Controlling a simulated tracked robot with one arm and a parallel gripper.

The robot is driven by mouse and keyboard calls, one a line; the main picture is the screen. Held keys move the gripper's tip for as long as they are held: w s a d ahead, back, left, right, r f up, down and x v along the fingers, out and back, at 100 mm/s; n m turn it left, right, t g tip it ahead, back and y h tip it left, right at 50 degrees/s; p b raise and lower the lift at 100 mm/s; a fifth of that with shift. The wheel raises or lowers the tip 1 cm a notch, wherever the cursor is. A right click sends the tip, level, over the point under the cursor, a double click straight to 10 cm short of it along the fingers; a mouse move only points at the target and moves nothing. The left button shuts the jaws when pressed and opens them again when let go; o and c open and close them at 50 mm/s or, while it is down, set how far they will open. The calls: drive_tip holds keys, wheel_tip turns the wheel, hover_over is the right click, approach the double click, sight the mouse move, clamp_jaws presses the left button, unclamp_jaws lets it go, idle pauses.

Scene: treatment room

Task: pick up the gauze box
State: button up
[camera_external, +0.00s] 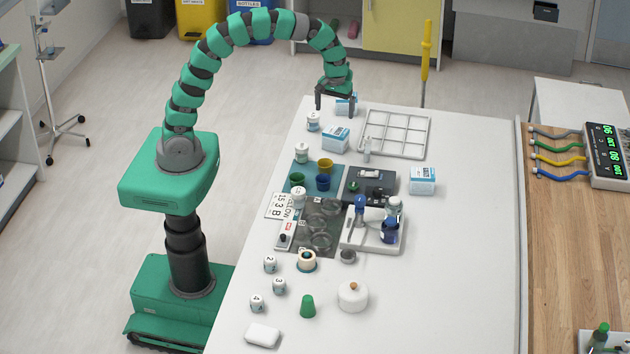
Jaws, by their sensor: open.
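Three similar blue-and-white boxes stand on the white table; their labels are too small to read, so I cannot tell which is the gauze box. One box (343,107) is at the far edge of the table, partly hidden by my gripper. A second box (335,139) stands nearer, and a third box (422,181) is farther right. My gripper (336,108) points down with its fingers spread, at the far box. The box shows between or behind the fingers; I cannot tell which. I see no grip on it.
White jars (313,121) stand left of the boxes. A white divided tray (427,137) lies right of the far box. Cups, dishes, bottles and a small tray (372,246) crowd the table's middle. The table's right side (460,270) is clear.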

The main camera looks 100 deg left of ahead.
sight(334, 132)
wheel_tip(334, 132, down, 8)
drive_tip(key=shift+r, duration=0.15)
drive_tip(key=shift+w+a+f+b, duration=0.1)
drive_tip(key=shift+a+f, duration=0.1)
drive_tip(key=shift+f, duration=0.8)
drive_tip(key=shift+w+a+f+b, duration=0.1)
drive_tip(key=shift+a+f, duration=0.1)
drive_tip(key=shift+f, duration=0.75)
drive_tip(key=shift+a+f+b, duration=0.1)
drive_tip(key=shift+a+f, duration=0.1)
drive_tip(key=shift+f, duration=0.8)
drive_tip(key=c, duration=1.1)
drive_tip(key=shift+r, duration=0.1)
